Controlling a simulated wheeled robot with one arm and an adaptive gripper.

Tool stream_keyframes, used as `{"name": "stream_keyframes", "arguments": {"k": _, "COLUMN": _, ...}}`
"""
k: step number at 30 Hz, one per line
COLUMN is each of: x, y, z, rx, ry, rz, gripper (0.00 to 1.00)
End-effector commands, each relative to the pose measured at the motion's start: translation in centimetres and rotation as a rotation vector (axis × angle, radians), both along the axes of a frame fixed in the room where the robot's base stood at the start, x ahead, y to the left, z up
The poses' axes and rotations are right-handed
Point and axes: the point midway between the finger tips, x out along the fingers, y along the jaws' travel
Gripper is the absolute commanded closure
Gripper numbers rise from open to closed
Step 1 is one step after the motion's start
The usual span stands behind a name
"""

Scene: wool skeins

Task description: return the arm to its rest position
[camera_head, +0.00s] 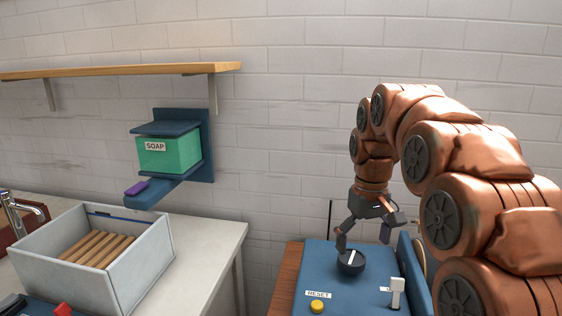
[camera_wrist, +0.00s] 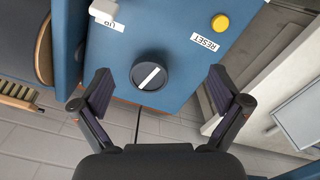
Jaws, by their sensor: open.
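My copper-coloured arm reaches in from the right in the head view and bends down over a blue control box. My gripper (camera_head: 364,236) is open and empty, pointing down above the box. In the wrist view my gripper (camera_wrist: 158,92) has its two dark fingers spread wide, with a black knob (camera_wrist: 149,76) between and beyond them. The knob (camera_head: 351,262) carries a white line and sits on the blue box (camera_head: 335,296). I cannot tell the exact gap between fingers and knob, but no finger visibly grips it.
The box has a yellow button (camera_head: 317,306) labelled RESET and a white lever (camera_head: 396,292). A green SOAP block (camera_head: 168,153) sits in a blue wall holder. A white bin (camera_head: 146,258) with wooden slats stands on the left counter. A wooden shelf (camera_head: 120,71) runs above.

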Motion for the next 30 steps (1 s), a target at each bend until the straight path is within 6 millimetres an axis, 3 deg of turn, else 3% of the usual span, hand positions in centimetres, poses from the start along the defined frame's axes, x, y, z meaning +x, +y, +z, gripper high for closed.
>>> {"name": "stream_keyframes", "arguments": {"k": 14, "x": -11.2, "y": 0.1, "z": 0.5, "rx": -0.006, "ry": 0.044, "rz": -0.084, "gripper": 0.02}}
{"name": "stream_keyframes", "arguments": {"k": 30, "x": -24.9, "y": -0.1, "z": -2.2, "rx": -0.019, "ry": 0.095, "rz": -0.198, "gripper": 0.02}}
